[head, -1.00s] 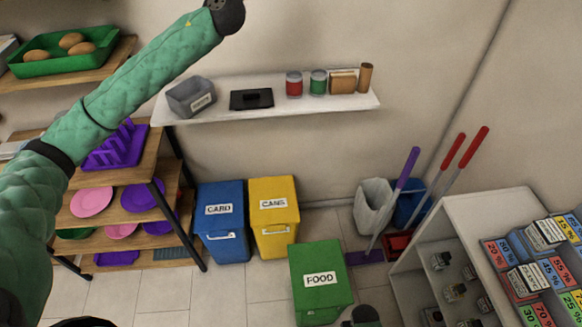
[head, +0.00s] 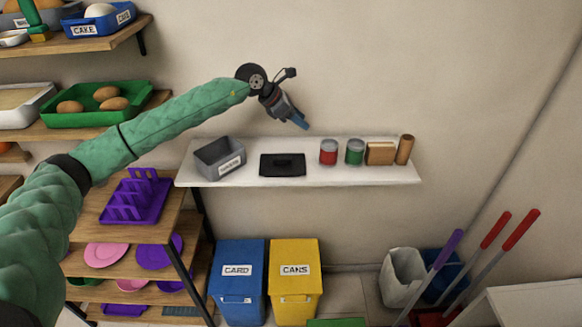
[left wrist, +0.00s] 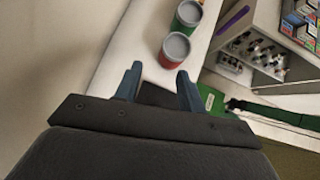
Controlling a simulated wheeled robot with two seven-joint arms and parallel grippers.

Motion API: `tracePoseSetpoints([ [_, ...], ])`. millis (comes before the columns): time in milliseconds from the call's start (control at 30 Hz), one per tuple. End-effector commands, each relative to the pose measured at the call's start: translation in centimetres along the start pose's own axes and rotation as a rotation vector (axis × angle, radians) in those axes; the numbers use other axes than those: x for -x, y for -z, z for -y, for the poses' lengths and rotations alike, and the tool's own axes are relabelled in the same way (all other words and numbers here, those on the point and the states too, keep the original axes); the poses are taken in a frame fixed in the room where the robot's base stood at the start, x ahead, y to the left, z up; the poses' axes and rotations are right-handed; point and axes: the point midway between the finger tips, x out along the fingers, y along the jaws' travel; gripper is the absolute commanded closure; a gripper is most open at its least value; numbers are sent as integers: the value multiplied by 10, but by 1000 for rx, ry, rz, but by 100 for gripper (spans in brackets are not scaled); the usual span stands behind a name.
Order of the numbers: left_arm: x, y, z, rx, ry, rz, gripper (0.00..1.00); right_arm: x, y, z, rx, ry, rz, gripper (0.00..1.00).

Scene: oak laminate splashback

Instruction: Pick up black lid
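The black lid (head: 282,164) lies flat on the white wall shelf (head: 310,177), with a raised handle on top. My left gripper (head: 301,122) hangs above the shelf, above and slightly right of the lid, apart from it. In the left wrist view its two blue fingers (left wrist: 158,84) are spread apart with nothing held. Part of the lid (left wrist: 158,95) shows between and beyond them; the rest is hidden by the gripper body. My right gripper is not in view.
On the shelf, a grey labelled bin (head: 220,158) stands left of the lid. A red can (head: 328,152), a green can (head: 355,152), a brown block (head: 380,153) and a brown cylinder (head: 404,150) stand right of it. The wall is close behind.

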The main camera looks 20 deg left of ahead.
Motion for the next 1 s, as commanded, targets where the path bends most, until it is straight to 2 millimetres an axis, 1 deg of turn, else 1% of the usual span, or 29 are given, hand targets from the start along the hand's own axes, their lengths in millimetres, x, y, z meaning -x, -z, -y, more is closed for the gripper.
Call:
tracePoseSetpoints([
  [33, 0, 16, -1, -25, 3, -79, 60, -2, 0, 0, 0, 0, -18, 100],
  [100, 3, 38, -1, -60, 13, -193, 60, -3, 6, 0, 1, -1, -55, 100],
  [200, 10, 63, 2, -99, 37, -330, 60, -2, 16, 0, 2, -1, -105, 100],
  [300, 18, 80, 6, -124, 72, -428, 60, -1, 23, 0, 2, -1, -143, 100],
  [400, 23, 90, 10, -142, 103, -484, 60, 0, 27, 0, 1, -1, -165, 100],
  [500, 23, 94, 12, -164, 118, -502, 60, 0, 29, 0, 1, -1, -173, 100],
  [833, 0, 106, 14, -170, 120, -497, 60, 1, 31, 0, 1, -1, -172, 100],
  [933, -6, 108, 15, -170, 120, -497, 60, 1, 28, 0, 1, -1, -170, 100],
  [1000, -12, 111, 15, -169, 120, -497, 60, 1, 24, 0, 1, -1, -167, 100],
])
